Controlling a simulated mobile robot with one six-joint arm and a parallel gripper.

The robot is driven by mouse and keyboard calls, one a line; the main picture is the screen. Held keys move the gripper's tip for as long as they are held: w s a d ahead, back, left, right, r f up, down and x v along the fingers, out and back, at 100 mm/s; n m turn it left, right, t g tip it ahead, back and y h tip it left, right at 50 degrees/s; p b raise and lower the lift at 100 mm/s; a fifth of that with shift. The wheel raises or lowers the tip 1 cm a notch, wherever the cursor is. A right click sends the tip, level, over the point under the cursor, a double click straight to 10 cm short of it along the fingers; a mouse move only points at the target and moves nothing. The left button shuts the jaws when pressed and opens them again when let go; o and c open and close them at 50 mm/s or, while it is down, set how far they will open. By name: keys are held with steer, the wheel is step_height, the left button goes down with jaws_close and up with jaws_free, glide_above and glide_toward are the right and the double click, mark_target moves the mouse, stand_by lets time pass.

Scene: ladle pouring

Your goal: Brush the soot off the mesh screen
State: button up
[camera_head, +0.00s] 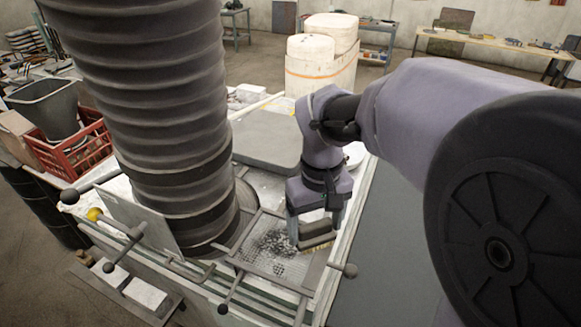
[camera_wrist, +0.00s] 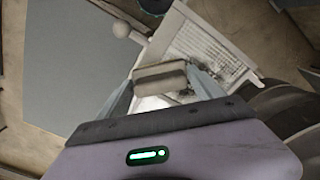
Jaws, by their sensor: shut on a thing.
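The mesh screen (camera_head: 272,252) lies flat in a metal frame on the bench, in front of the ribbed dark duct. Dark soot (camera_head: 275,241) covers part of its middle, and the mesh near its front corner looks paler. My gripper (camera_head: 318,229) is shut on a brush (camera_head: 318,240) with a grey block and tan bristles. The brush is at the right side of the screen; whether the bristles touch the mesh I cannot tell. In the wrist view the brush block (camera_wrist: 161,76) sits between the two fingers, with the screen (camera_wrist: 207,47) beyond it, partly hidden.
The large ribbed duct (camera_head: 160,120) stands close on the left of the screen. Rods with ball knobs (camera_head: 350,270) stick out around the frame. A grey slab (camera_head: 268,138) lies behind. A red crate (camera_head: 75,150) is at the left.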

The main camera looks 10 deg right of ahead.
steer(key=shift+f+b, duration=0.3)
steer(key=shift+f, duration=0.1)
steer(key=shift+a, duration=0.1)
